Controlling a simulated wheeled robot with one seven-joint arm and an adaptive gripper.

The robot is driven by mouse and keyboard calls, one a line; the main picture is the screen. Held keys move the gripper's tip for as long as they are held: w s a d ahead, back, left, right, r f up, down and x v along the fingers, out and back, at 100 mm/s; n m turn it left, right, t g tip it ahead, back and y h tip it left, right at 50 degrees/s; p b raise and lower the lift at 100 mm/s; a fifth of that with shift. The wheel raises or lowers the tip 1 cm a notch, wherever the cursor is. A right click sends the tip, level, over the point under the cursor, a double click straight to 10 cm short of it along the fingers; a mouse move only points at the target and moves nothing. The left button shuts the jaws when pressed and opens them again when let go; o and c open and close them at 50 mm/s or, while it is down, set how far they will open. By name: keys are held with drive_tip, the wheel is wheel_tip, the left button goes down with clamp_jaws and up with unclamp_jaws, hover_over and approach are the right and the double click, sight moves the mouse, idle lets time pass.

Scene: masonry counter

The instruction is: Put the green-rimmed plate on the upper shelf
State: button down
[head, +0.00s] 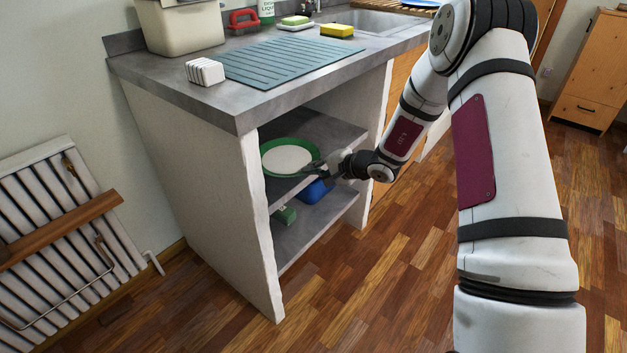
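The green-rimmed plate (287,159) has a white centre and is inside the open counter unit, at the level of the upper shelf (318,128). I cannot tell whether it rests on the shelf or is just above it. My gripper (318,169) reaches in from the right, with its fingers at the plate's right rim. The fingers are small and overlap the rim, so whether they are closed on it is unclear. The plate covers part of the shelf behind it.
The lower shelf (308,232) holds a blue item (316,190) and a green box (285,215). The counter's left side wall (205,190) and the worktop (240,102) bound the opening. A drying mat (285,62) and white rack (205,71) sit on top.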

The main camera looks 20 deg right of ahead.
drive_tip(key=shift+f+b, duration=0.6)
drive_tip(key=shift+f, duration=1.1)
drive_tip(key=shift+f, duration=0.1)
drive_tip(key=c, duration=1.8)
unclamp_jaws()
drive_tip(key=p+v, duration=0.2)
drive_tip(key=v, duration=1)
